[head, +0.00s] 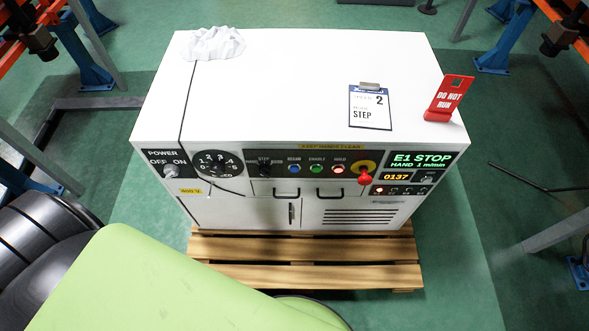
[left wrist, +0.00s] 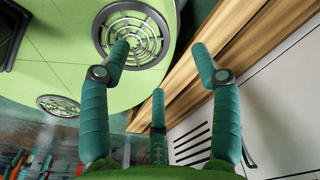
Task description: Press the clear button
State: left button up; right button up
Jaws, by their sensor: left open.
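A white control cabinet (head: 290,85) stands in the middle of the head view, with a row of controls along its front. A blue button (head: 294,169), a green button (head: 316,169) and a lit red button (head: 338,170) sit in that row. Their small labels are hard to read, and I cannot tell which control is the clear button. A screen (head: 422,160) reads E1 STOP, HAND 1 m/min. Below it are a 0137 display (head: 396,177) and a row of small controls (head: 400,190). My left gripper (left wrist: 160,62) shows only in its wrist view, open and empty, its fingers spread.
A red DO NOT RUN tag (head: 449,98), a clipboard (head: 370,108) and a crumpled white cloth (head: 214,43) are on the cabinet top. A dark cable runs down the front. The cabinet stands on a wooden pallet (head: 310,275).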

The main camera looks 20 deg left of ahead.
pick_arm(q)
grip_shut()
dwell(1.3)
